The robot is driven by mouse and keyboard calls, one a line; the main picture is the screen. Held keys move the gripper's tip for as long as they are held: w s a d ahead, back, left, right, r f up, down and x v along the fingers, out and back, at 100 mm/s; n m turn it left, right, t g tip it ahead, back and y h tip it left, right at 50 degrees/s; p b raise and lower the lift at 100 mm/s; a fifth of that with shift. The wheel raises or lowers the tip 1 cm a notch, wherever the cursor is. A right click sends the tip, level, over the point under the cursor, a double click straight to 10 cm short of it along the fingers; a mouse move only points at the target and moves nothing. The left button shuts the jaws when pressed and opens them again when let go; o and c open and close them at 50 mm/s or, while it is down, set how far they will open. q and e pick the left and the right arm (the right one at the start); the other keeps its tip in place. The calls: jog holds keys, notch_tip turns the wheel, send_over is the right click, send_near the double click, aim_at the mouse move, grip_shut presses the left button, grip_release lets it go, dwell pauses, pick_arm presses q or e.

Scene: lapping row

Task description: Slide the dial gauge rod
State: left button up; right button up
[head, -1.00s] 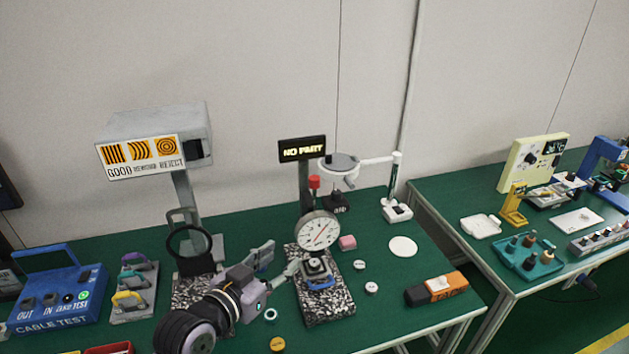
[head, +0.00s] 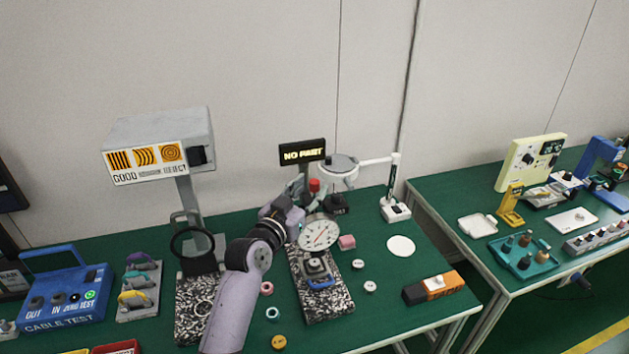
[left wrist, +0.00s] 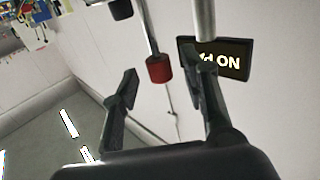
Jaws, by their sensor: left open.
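The dial gauge (head: 319,233) has a white round face and stands over a speckled granite base (head: 330,303). A red knob (head: 314,185) shows just above and behind the dial; it also shows in the left wrist view (left wrist: 159,69) as a red cap on a thin metal rod (left wrist: 149,30). My left gripper (head: 300,188) is behind and left of the dial, close to the red knob. In the left wrist view my left gripper (left wrist: 163,88) is open and empty, with the red knob seen between its fingertips. Contact cannot be told. My right gripper is not in view.
A lit "NO PART" sign (head: 302,152) stands right behind the left gripper. A magnifier ring (head: 193,243) stands left of my arm. A white-armed stand (head: 396,205) is at the right. Small pucks and an orange-black box (head: 434,288) lie on the green table.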

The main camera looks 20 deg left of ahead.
pick_arm(q)
jog(key=shift+w+d, duration=0.15)
jog(key=shift+w, duration=0.55)
jog(key=shift+w+d, duration=0.15)
jog(key=shift+w, duration=0.5)
grip_shut()
